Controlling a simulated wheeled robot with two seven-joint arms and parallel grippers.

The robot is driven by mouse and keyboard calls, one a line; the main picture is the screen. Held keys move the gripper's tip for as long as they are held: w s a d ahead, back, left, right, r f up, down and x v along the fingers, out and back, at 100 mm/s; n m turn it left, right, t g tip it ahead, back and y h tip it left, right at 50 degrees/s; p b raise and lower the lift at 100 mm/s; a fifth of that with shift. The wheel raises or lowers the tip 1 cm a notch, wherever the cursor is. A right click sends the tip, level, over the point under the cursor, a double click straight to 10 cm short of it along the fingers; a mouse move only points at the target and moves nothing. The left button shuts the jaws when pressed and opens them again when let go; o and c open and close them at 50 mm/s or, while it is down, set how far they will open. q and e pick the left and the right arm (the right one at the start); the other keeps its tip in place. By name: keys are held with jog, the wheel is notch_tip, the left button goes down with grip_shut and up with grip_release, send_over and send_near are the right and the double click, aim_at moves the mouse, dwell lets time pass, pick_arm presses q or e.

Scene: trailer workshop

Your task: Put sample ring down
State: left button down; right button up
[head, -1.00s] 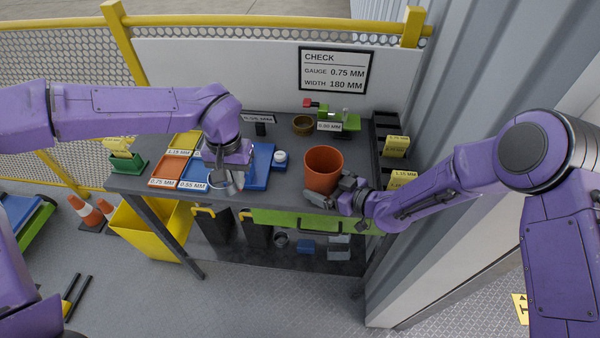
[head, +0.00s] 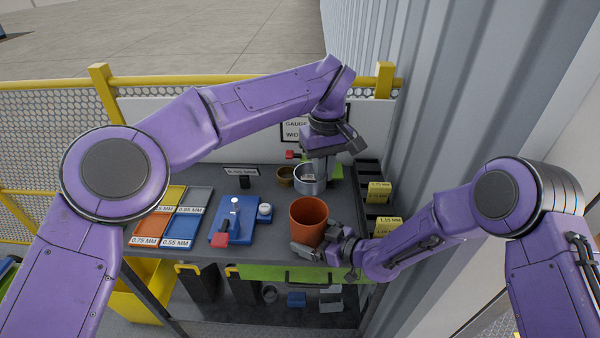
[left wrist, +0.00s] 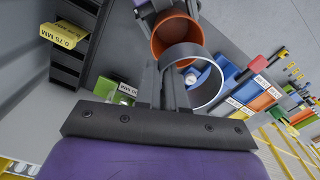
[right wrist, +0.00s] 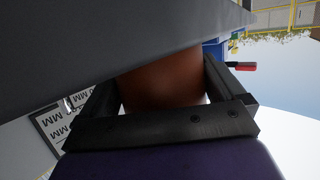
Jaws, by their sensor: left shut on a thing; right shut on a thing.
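The sample ring (head: 309,181) is a short silver metal ring at the back right of the dark bench. My left gripper (head: 318,168) comes down over it from above and is shut on its wall. In the left wrist view the ring (left wrist: 212,78) shows between and beyond my left fingers (left wrist: 165,85). I cannot tell whether the ring touches the bench top. My right gripper (head: 325,247) is shut on an orange-brown cup (head: 308,218) at the bench's front edge. The cup also fills the space between my right fingers in the right wrist view (right wrist: 165,80).
A brass ring (head: 285,174) stands just left of the sample ring. A green device with a red knob (head: 291,154) is behind it. A blue fixture (head: 238,212) and coloured trays (head: 180,229) lie left. A black rack (head: 369,190) stands right.

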pick_arm(q)
notch_tip(320, 180, down, 8)
dwell(0.5)
jog(key=shift+a, duration=0.1)
jog(key=c, duration=1.1)
grip_release()
jog(key=shift+c, duration=0.2)
notch_tip(320, 180, up, 7)
pick_arm(e)
jog(key=o, duration=0.4)
pick_arm(q)
jog(key=shift+w, duration=0.1)
